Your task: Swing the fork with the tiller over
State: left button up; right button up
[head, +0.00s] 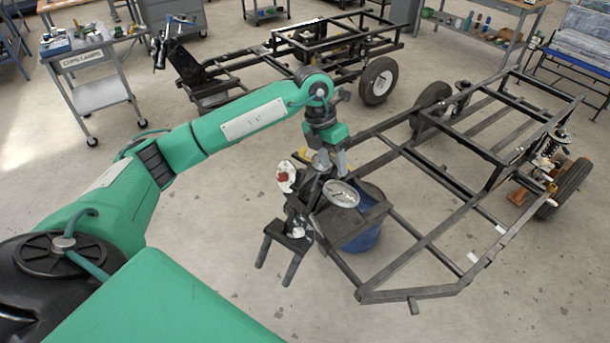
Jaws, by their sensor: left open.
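The black fork (288,240) is at the front end of the near black frame (410,292), its two prongs pointing down toward the floor. Dark parts join it to a cluster at the frame's nose, with a silver round disc (342,194) and a red-and-white round part (286,177). I cannot make out the tiller clearly among these dark parts. My left gripper (330,165) points down just above this cluster, its fingers apart, close behind the disc. Whether its fingers touch anything is hidden. My right gripper is not in view.
A blue bucket (366,236) stands under the frame's nose. A second black frame with a wheel (378,81) is behind. A grey cart (98,94) stands at the back left. Floor in front of the fork is clear.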

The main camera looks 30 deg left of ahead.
aim_at(301, 171)
pick_arm(q)
jog(key=a+r+n+y, duration=0.1)
jog(key=a+r+y, duration=0.25)
jog(key=a, duration=0.45)
jog(key=shift+y, duration=0.35)
jog(key=f+p, duration=0.1)
jog(key=f, duration=0.3)
jog(key=f+p, duration=0.1)
jog(key=f, duration=0.3)
jog(key=a+f+p, duration=0.1)
jog(key=f+p, duration=0.1)
jog(key=f, duration=0.2)
jog(key=shift+w, duration=0.1)
jog(key=shift+f, duration=0.65)
jog(key=shift+a, duration=0.1)
jog(key=c, duration=1)
grip_shut()
